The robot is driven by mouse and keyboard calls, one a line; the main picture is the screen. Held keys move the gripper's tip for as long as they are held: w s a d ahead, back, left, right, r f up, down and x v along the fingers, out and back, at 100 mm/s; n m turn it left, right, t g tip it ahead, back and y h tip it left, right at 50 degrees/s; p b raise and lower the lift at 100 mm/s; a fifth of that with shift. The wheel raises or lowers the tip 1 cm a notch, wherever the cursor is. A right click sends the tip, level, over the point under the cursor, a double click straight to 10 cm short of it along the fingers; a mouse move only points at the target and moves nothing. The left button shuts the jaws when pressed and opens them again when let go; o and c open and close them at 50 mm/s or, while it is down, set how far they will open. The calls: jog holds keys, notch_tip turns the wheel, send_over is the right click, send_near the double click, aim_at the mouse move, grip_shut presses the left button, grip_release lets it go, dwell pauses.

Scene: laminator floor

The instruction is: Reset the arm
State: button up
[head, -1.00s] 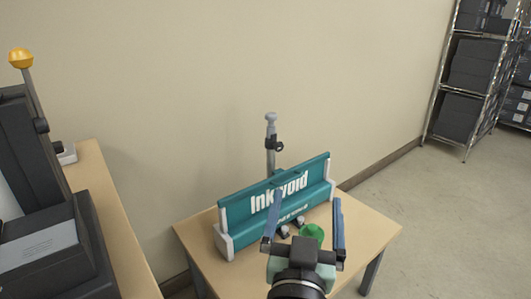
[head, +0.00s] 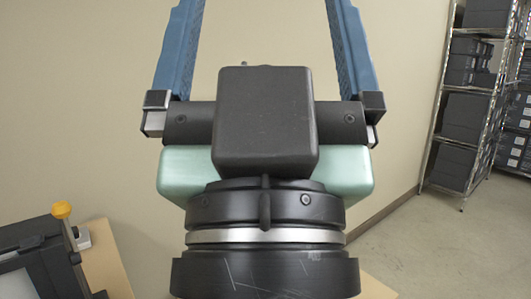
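My gripper (head: 265,35) is raised close in front of the head camera and fills the middle of the view. Its two blue fingers point up and stand wide apart, with only the wall seen between them. The fingertips run out of the top of the picture. The gripper's dark body hides most of the small table behind it, and the teal Inkvoid device is not visible.
At lower left a dark machine with a yellow-knobbed lever (head: 61,210) stands on a wooden table (head: 105,260). A wire shelf (head: 440,130) with dark boxes stands at the right. The floor (head: 440,250) at lower right is clear.

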notch_tip(320, 180, up, 18)
jog(key=p, duration=1.5)
jog(key=shift+f, duration=0.15)
